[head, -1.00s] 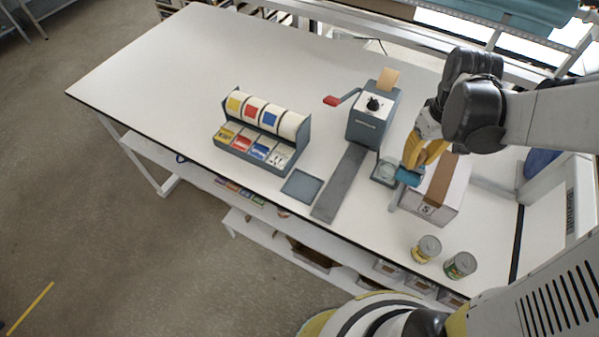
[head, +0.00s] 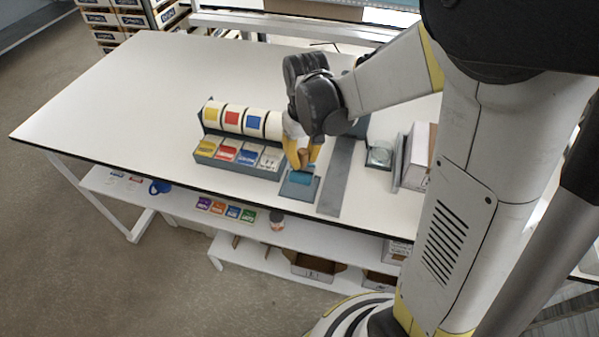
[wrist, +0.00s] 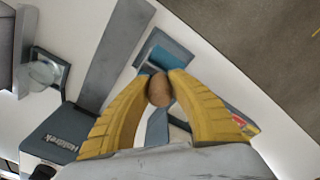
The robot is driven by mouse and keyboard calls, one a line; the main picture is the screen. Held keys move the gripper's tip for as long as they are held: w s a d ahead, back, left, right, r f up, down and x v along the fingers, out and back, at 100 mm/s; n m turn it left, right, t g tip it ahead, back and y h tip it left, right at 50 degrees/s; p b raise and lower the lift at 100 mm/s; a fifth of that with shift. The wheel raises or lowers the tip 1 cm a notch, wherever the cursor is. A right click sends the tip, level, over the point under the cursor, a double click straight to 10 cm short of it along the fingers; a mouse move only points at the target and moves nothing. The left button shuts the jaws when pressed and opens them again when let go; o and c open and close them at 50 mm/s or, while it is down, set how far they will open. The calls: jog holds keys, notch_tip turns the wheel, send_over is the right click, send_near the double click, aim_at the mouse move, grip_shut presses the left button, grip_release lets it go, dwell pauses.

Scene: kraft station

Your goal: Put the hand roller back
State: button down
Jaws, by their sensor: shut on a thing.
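My gripper (head: 303,163) is shut on the wooden handle (wrist: 159,91) of the hand roller, between its yellow fingers. The roller's blue cylinder (head: 301,178) points down over the small slate-grey pad (head: 290,191) at the table's front edge. The cylinder also shows beyond the fingertips in the wrist view (wrist: 173,58), over the pad (wrist: 151,43). I cannot tell whether the roller touches the pad or hovers just above it. The fingers hide part of the handle.
The label roll dispenser (head: 238,159) stands close left of my gripper. A long grey strip (head: 336,180) lies just to the right, then a small dish on a dark base (head: 379,156) and a carton (head: 417,150). The table's left half is clear.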

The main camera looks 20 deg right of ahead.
aim_at(300, 170)
jog(key=shift+a+f, duration=0.3)
jog(key=shift+f, duration=0.2)
jog(key=shift+f+b, duration=0.6)
jog(key=shift+f, duration=1.05)
jog(key=shift+f, duration=0.2)
jog(key=c, duration=1.3)
grip_release()
jog(key=shift+r, duration=0.15)
